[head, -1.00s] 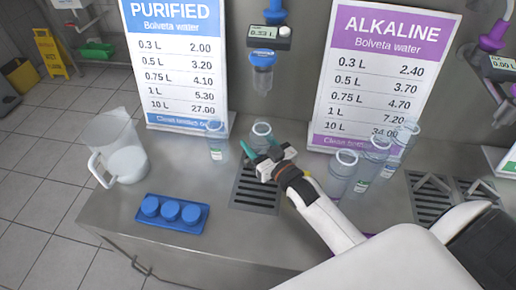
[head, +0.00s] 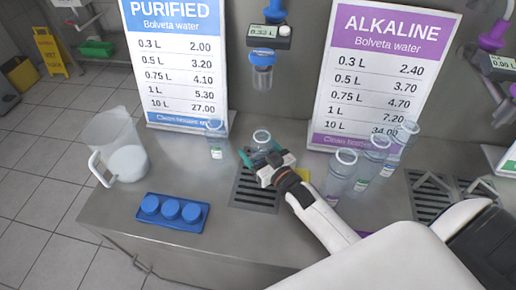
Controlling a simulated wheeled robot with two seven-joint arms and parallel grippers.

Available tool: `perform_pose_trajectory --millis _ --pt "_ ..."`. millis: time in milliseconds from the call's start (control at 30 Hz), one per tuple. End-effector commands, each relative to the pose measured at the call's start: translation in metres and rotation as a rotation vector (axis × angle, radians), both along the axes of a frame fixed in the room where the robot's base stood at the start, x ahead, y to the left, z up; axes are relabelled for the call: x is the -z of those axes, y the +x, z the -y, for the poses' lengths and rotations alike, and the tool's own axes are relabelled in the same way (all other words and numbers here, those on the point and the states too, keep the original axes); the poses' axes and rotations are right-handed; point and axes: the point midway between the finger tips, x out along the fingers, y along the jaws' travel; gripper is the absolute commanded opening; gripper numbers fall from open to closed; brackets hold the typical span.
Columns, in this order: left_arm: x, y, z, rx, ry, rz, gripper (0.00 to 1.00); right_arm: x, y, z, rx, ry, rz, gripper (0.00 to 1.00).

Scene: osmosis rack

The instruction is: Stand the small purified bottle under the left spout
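A small clear bottle (head: 262,138) is between the teal fingertips of my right gripper (head: 261,154), which look closed around it. The bottle is upright over the back part of the left drain grate (head: 256,192), below the left spout (head: 262,76). My gripper hides its lower part, so I cannot tell whether its base touches the grate. Its label is hidden. My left gripper is not in view.
Another clear bottle (head: 216,140) stands to the left, by the purified price board (head: 178,60). Several clear bottles (head: 340,172) stand to the right. A jug (head: 122,150) and a blue tray (head: 172,226) with blue caps sit on the left counter.

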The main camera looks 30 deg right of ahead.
Motion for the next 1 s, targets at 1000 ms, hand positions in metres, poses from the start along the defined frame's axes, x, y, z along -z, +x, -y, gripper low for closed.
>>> perform_pose_trajectory --millis 1000 --pt "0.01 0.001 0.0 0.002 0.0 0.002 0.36 -0.003 -0.074 0.011 0.0 0.0 0.0 0.77"
